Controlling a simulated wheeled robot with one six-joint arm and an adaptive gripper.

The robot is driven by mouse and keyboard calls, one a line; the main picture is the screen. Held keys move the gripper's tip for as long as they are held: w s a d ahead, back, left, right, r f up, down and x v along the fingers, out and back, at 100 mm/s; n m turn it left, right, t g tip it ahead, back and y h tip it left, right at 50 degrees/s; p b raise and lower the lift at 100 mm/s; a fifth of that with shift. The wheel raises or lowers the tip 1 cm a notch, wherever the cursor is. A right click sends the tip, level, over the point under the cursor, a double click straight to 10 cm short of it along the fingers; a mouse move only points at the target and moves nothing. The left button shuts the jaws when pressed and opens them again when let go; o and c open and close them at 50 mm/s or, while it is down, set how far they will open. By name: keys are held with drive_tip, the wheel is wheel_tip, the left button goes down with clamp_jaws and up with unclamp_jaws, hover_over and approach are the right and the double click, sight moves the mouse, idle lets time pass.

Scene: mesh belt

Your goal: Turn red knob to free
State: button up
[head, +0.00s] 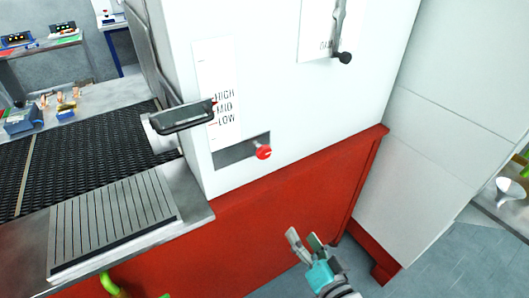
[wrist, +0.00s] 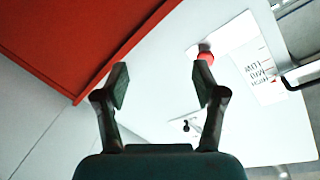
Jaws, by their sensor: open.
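The red knob (head: 263,152) sticks out from a dark grey plate (head: 233,155) low on the white cabinet face in the head view. It also shows in the wrist view (wrist: 206,57), just beyond the right fingertip, which partly covers its lower part. My gripper (head: 304,240) is below and to the right of the knob in the head view, in front of the red base panel. In the wrist view my gripper (wrist: 161,84) is open with nothing between its fingers. It is apart from the knob. No "free" marking is readable.
A label reading HIGH, MID, LOW (head: 222,95) is above the knob, with a black-handled lever (head: 185,117) beside it. Another lever with a black ball (head: 344,57) is at upper right. A dark mesh belt (head: 80,150) and ribbed plate (head: 112,222) lie left.

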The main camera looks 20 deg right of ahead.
sight(266, 154)
drive_tip(key=w+a+r+y, duration=0.1)
drive_tip(key=w+r+y, duration=0.2)
drive_tip(key=w+r, duration=0.7)
drive_tip(key=shift+t, duration=0.3)
drive_tip(key=x, duration=0.6)
drive_tip(key=r+x, duration=0.1)
drive_tip(key=x, duration=0.3)
drive_tip(key=shift+a+r, duration=0.15)
drive_tip(key=shift+a, duration=0.05)
drive_tip(key=c, duration=1.2)
